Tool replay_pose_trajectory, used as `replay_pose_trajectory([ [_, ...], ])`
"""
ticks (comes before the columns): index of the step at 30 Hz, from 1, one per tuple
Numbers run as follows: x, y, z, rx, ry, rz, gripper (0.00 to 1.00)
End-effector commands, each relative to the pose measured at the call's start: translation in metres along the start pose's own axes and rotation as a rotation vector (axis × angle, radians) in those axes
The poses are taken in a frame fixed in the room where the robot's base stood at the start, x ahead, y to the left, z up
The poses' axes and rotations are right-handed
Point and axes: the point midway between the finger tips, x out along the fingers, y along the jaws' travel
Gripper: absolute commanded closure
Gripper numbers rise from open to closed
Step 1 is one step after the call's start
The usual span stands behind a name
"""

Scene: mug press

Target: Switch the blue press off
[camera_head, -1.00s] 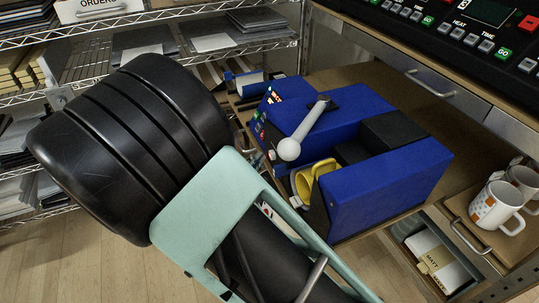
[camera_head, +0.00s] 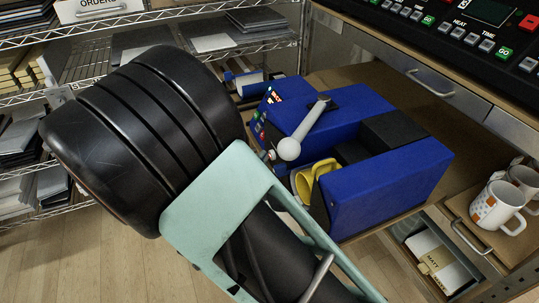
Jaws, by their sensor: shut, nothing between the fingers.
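The blue press (camera_head: 385,188) stands on the wooden bench at centre right. Its lever ends in a grey ball knob (camera_head: 289,149) at the front. A small lit display (camera_head: 273,97) and coloured buttons (camera_head: 260,128) show on the narrow left face, seen at a steep angle. A yellow mug (camera_head: 318,172) sits in the press opening. My arm, black with a pale green frame, fills the left and lower middle and covers the area in front of the press. My gripper's fingers cannot be made out. The lower part of the press's front is hidden, and no power switch can be picked out.
White mugs (camera_head: 497,206) stand on the bench at right. A control panel with buttons (camera_head: 480,35) is at top right. Wire shelves (camera_head: 200,57) with papers stand at the back left. An open drawer (camera_head: 437,267) is below the bench. Bare floor shows at lower left.

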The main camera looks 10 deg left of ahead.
Motion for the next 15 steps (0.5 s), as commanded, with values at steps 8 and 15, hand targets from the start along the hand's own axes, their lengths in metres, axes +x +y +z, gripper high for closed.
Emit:
replay_pose_trajectory([
  [8,0.0026,-0.0020,0.0019,0.000,0.000,-0.001,1.00],
  [15,0.0035,-0.0028,0.0028,0.000,-0.001,-0.001,1.00],
])
